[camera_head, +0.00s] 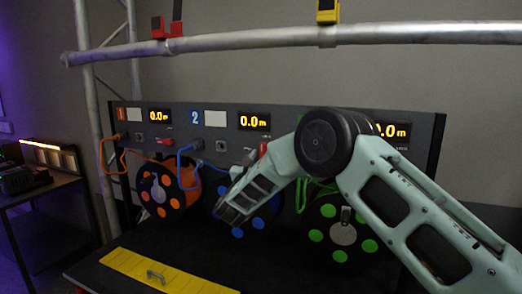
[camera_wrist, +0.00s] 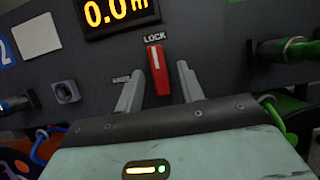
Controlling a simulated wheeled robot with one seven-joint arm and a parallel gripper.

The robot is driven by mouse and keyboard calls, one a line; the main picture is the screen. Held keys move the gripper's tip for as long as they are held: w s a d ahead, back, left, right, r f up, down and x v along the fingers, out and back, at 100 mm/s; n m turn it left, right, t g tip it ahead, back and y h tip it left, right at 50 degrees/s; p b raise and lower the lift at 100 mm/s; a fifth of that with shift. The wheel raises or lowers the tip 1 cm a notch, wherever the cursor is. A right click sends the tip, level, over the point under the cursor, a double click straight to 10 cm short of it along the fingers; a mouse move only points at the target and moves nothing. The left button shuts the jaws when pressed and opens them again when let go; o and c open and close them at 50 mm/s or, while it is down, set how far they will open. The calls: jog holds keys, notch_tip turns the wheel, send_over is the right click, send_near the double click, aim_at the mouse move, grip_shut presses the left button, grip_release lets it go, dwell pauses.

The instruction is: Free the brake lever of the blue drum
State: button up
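The blue drum (camera_head: 262,216) hangs below panel section 2, largely hidden behind my arm in the head view. Its brake lever is a red lever (camera_wrist: 157,72) with a white stripe, nearly upright under the LOCK label in the wrist view. The lever's red tip (camera_head: 263,149) shows beside my arm in the head view. My gripper (camera_wrist: 160,68) is open, with one finger on each side of the lever. Gaps show between the fingers and the lever in the wrist view. Whether the fingertips are level in depth with the lever, I cannot tell.
An orange drum (camera_head: 163,189) stands left and a green drum (camera_head: 340,236) right. The displays read 0.0 m. A blue cable (camera_head: 184,153) plugs in left of the lever. A yellow plate (camera_head: 150,272) with a handle lies in front. A truss tube (camera_head: 230,41) crosses above.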

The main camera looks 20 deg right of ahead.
jog(key=shift+w+d+r, duration=0.15)
jog(key=shift+w+d, duration=0.1)
grip_shut()
